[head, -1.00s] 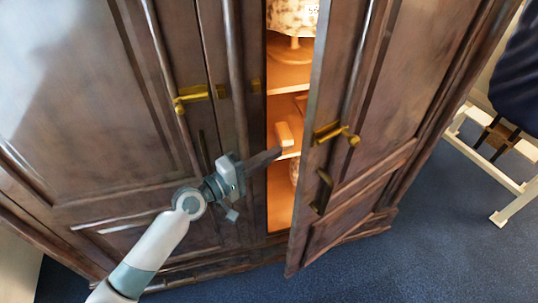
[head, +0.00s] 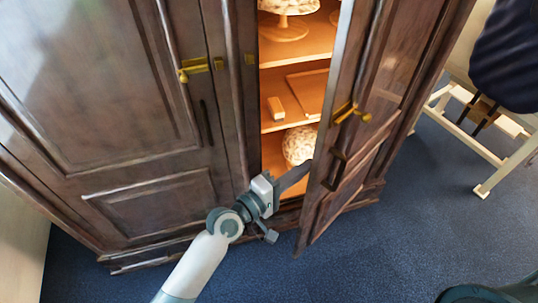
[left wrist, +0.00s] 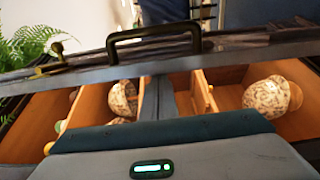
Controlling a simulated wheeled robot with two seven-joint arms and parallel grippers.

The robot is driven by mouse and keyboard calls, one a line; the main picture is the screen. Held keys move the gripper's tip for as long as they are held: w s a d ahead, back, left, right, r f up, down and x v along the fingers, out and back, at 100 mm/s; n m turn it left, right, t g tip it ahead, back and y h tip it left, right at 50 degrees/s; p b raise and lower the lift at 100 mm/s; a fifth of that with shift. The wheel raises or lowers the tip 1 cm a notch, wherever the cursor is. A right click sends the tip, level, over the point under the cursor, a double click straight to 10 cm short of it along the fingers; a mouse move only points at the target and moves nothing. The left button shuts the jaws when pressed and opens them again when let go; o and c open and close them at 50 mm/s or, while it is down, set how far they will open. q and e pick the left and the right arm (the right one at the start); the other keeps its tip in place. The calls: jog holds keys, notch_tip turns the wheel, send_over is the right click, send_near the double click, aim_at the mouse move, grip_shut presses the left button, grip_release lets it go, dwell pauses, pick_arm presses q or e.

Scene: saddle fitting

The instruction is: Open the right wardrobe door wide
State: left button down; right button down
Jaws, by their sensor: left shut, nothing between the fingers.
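The right wardrobe door (head: 390,85) stands partly open in the head view, with a brass latch (head: 352,112) and a dark pull handle (head: 335,170). My left gripper (head: 296,175) is shut and empty. Its tips are at the inner side of the door's free edge, low in the opening; I cannot tell if they touch. In the left wrist view, the door edge crosses the top with the dark handle (left wrist: 155,38) on it, and my gripper fingers (left wrist: 160,98) point toward it. My right gripper is not in view.
The left wardrobe door (head: 120,90) is closed. Lit shelves hold a speckled round pot (head: 299,145), a small block (head: 276,108) and a speckled piece on a stand (head: 288,25). A white-framed chair (head: 500,165) stands right. Blue carpet (head: 400,235) lies clear before the door.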

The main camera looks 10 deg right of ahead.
pick_arm(q)
jog(key=s+d+p, duration=0.2)
jog(key=s+d, duration=0.5)
jog(key=s, duration=0.2)
jog(key=shift+d+p, duration=0.25)
jog(key=shift+p, duration=0.1)
jog(key=shift+s+f, duration=0.1)
jog(key=shift+s, duration=0.1)
